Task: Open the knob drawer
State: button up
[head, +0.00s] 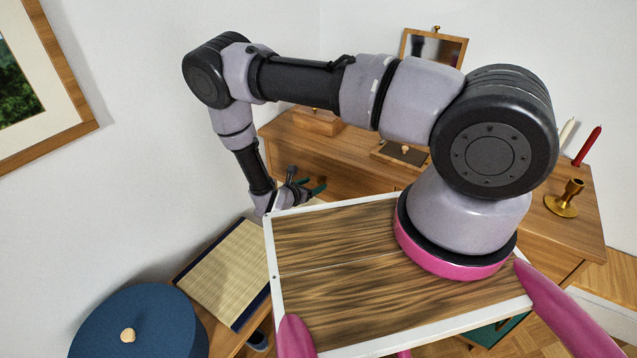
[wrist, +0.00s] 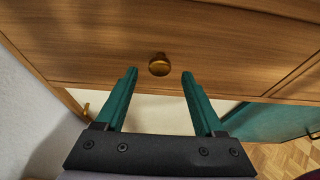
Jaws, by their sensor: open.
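A wooden dresser (head: 345,165) stands against the back wall in the head view. In the wrist view its drawer front (wrist: 230,50) fills the upper part, with a round brass knob (wrist: 159,65) at the middle. The drawer front looks flush with the cabinet. My gripper (wrist: 159,75) is open, its two green fingers pointing at the drawer with the knob between and just beyond the tips. I cannot tell whether the fingertips reach around the knob. In the head view my gripper (head: 312,188) is small and the knob is hidden.
On the dresser top are a mirror (head: 433,48), a wooden box (head: 317,121), a brass candlestick (head: 566,199) and candles. A woven mat (head: 225,270) and a blue round cushion (head: 140,322) lie at left. A teal panel (wrist: 270,140) is below the drawer at right.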

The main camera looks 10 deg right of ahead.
aim_at(320, 181)
jog(key=shift+x, duration=2)
grip_shut()
